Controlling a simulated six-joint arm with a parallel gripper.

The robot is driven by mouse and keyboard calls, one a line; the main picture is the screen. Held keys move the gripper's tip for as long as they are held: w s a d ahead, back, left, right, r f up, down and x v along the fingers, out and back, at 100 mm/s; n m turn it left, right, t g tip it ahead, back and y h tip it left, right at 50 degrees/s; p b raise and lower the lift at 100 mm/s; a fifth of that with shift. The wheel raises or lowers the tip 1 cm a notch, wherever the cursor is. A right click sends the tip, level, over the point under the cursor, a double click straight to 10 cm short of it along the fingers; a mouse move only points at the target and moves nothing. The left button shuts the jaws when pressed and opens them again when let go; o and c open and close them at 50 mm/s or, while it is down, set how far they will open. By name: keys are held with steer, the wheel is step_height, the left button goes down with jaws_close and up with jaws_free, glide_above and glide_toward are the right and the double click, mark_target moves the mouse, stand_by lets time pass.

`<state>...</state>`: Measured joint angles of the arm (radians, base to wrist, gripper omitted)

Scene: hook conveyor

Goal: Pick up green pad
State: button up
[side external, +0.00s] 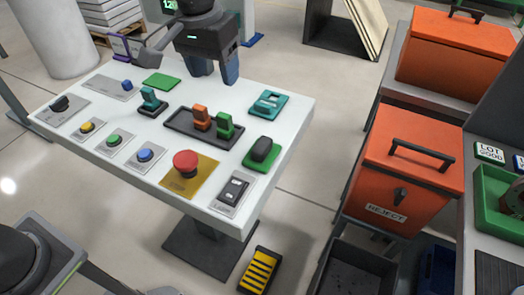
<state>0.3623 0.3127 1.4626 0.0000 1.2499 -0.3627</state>
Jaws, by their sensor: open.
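The green pad (161,81) is a thin flat rectangle lying near the back edge of the white control table, left of centre, with nothing on it. My gripper (214,76) is open and points down over the back of the table, to the right of the green pad and apart from it. Nothing shows between its two blue-grey fingers. Its exact height above the table is hard to tell.
The white table (275,115) holds a teal lever (151,100), a dark tray with orange and green levers (205,128), a teal block (268,103), a black switch on a green base (262,154), a red button (186,163) and several small buttons. Orange bins (405,175) stand right.

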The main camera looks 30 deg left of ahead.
steer(key=g, duration=0.1)
glide_above(262, 144)
step_height(262, 144, down, 6)
steer(key=shift+y, duration=0.3)
step_height(262, 144, down, 14)
steer(key=shift+c, duration=0.4)
steer(key=c, duration=0.9)
